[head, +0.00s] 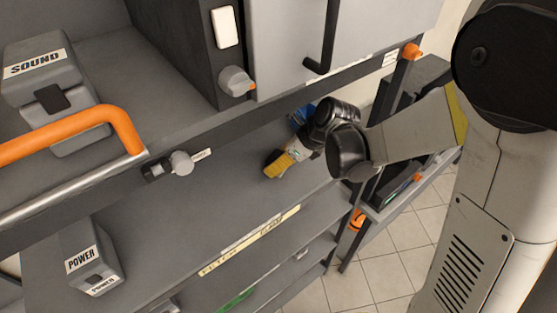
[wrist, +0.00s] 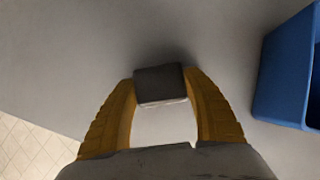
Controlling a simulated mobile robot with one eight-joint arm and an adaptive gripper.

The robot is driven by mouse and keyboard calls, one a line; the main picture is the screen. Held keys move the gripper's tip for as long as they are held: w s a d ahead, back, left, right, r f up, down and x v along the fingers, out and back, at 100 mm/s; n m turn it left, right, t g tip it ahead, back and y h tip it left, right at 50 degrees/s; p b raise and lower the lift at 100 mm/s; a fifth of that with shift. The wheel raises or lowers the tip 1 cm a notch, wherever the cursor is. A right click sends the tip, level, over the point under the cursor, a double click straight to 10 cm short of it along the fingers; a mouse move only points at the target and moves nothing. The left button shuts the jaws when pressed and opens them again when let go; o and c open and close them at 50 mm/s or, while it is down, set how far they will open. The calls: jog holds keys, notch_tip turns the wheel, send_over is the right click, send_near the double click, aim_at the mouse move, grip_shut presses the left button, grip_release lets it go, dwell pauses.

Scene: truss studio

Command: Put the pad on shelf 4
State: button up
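The pad (wrist: 160,84) is a small block with a dark grey face and a paler edge. In the wrist view it sits between the yellow fingertips of my gripper (wrist: 160,90), which touch it on both sides. My gripper (head: 280,165) also shows in the head view, low over the grey shelf board below the cabinet. The pad cannot be made out clearly there. A soft shadow lies on the board beside it; whether the pad touches the board I cannot tell. No shelf number is readable.
A blue bin (wrist: 284,75) stands right of my gripper in the wrist view. The SOUND case (head: 50,90), an orange handle (head: 75,132) and the POWER box (head: 90,265) are at left. The board's middle is clear. Lower shelves (head: 285,255) lie below.

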jog(key=o, duration=0.4)
jog(key=shift+c, duration=0.2)
jog(key=shift+r, duration=0.1)
jog(key=shift+s+d+r, duration=0.1)
jog(key=shift+d+r, duration=0.1)
jog(key=shift+r, duration=0.1)
jog(key=shift+s+d+r, duration=0.3)
jog(key=shift+d+r, duration=0.15)
jog(key=shift+r, duration=0.05)
jog(key=shift+s+d+r, duration=0.25)
jog(key=shift+d+r, duration=0.2)
jog(key=s+d+b, duration=0.2)
jog(key=s+d, duration=0.4)
jog(key=d, duration=0.3)
jog(key=s+d+r+n+t+h, duration=0.1)
jog(key=s+r+n, duration=0.3)
jog(key=n, duration=0.8)
jog(key=s+d+r+n+t+h, duration=0.2)
jog(key=s+n, duration=0.4)
jog(key=n, duration=0.6)
notch_tip(320, 180, up, 3)
jog(key=shift+s+d+f+n+t+h, duration=0.15)
jog(key=shift+s+d+n+t+h, duration=0.2)
jog(key=shift+d+h, duration=0.6)
